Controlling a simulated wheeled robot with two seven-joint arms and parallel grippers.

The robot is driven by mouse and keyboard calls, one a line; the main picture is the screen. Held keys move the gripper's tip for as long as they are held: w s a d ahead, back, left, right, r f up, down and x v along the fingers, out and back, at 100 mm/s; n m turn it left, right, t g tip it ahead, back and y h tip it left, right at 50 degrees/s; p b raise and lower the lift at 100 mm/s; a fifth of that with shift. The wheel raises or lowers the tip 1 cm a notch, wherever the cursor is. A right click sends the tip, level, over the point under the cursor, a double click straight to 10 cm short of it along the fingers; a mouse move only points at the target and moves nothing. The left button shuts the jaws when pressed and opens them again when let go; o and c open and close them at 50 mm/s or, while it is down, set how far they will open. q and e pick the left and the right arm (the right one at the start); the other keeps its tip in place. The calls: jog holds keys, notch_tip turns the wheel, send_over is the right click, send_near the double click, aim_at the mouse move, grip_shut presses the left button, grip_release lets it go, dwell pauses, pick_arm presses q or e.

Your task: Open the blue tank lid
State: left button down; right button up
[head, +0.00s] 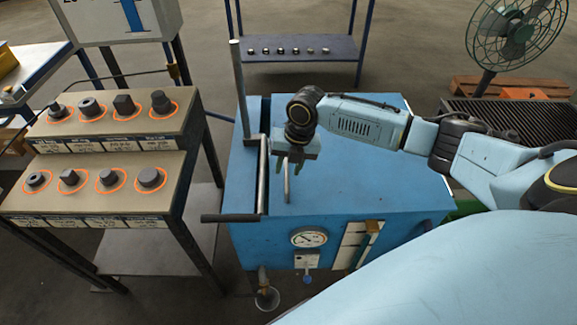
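The blue tank (340,235) stands in the middle of the head view. Its flat blue lid (385,180) lies level on top and looks closed. A grey upright post (239,85) and a grey rod (262,180) with a dark crossbar (230,218) are at the tank's left side. My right gripper (288,172) points down over the left part of the lid, just right of the rod. A thin grey piece shows below its fingers. I cannot tell whether the fingers touch anything or how far apart they are. My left gripper is out of view.
A two-step stand (122,133) with dark metal parts in orange rings is close on the left. A blue shelf (300,47) with several small parts is behind the tank. A green fan (515,30) and a dark grate (520,119) are at right. A gauge (309,237) is on the tank front.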

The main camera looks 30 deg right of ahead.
jog(key=shift+f, duration=0.1)
grip_shut()
dwell(0.3)
